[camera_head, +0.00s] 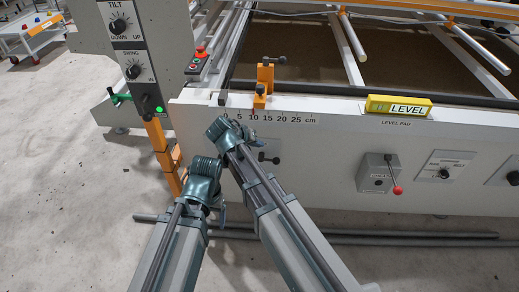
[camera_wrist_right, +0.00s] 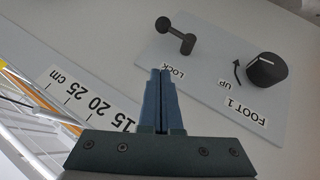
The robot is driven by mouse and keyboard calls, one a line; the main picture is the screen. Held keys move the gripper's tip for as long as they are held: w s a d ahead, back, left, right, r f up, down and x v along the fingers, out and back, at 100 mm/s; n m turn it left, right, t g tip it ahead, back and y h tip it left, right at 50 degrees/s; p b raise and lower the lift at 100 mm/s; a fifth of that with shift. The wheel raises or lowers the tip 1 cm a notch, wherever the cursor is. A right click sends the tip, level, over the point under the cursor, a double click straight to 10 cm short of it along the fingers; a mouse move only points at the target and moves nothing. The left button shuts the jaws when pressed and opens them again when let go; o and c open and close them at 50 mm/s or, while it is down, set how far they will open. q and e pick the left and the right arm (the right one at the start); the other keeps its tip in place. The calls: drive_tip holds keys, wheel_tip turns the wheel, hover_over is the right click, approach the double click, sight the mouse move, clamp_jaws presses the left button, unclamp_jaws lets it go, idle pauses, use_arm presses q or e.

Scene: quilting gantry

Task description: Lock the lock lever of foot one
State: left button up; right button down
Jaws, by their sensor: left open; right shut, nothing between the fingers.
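The foot one plate is a pale panel (camera_wrist_right: 215,75) on the white gantry face, marked LOCK and FOOT 1. Its black lock lever (camera_wrist_right: 176,35) stands out near one edge, above the LOCK label in the right wrist view. In the head view the lever (camera_head: 268,158) shows just right of my right arm. My right gripper (camera_wrist_right: 161,72) is shut and empty, its tips appearing below the lever with a visible gap. In the head view it (camera_head: 247,132) is partly hidden by its wrist. My left gripper (camera_head: 221,203) is open, lower and further left; its fingers are barely visible.
A black FOOT 1 knob (camera_wrist_right: 267,70) sits beside the lever on the same plate. A centimetre scale (camera_head: 275,117) runs above. A grey box with a red-tipped lever (camera_head: 382,174) stands to the right. Grey pipes (camera_head: 340,238) lie on the floor below.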

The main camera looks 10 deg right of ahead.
drive_tip(key=b+x, duration=0.4)
drive_tip(key=x, duration=0.3)
drive_tip(key=shift+f+b, duration=0.35)
drive_tip(key=shift+s+d+f+b, duration=0.15)
drive_tip(key=shift+d+f+b, duration=0.1)
drive_tip(key=shift+f+b, duration=0.2)
drive_tip(key=shift+s+d+f+b, duration=0.1)
drive_tip(key=shift+d+f+b, duration=0.1)
drive_tip(key=shift+f+b, duration=0.25)
drive_tip(key=shift+s+d+f+b, duration=0.3)
drive_tip(key=shift+d+f+b, duration=0.1)
drive_tip(key=shift+f+b, duration=0.25)
